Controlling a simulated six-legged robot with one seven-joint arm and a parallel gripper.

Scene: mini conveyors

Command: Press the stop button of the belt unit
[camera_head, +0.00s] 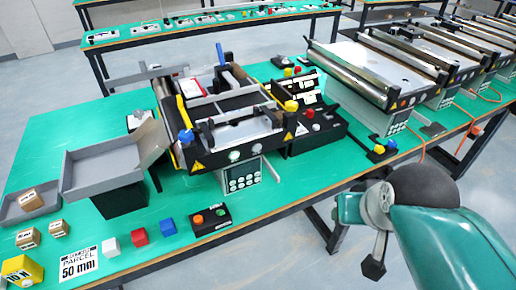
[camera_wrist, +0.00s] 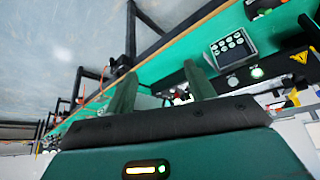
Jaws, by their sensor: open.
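The belt unit (camera_head: 225,110) stands on the green table, with a keypad panel (camera_head: 242,176) and two round lit buttons (camera_head: 245,152) on its front. I cannot read which button is stop. In the wrist view my gripper (camera_wrist: 160,82) is open and empty, its two green fingers apart. The keypad panel (camera_wrist: 232,49) shows beyond the fingers, tilted, with the round buttons beside it. My gripper touches nothing I can see.
White, red and blue cubes (camera_head: 139,237) stand left of the black button box. Parcels (camera_head: 30,238), a grey tray (camera_head: 110,160) and a "PARCEL 50 mm" card (camera_head: 80,265) lie farther left. More conveyors (camera_head: 385,75) line the table at right. The floor before the table is clear.

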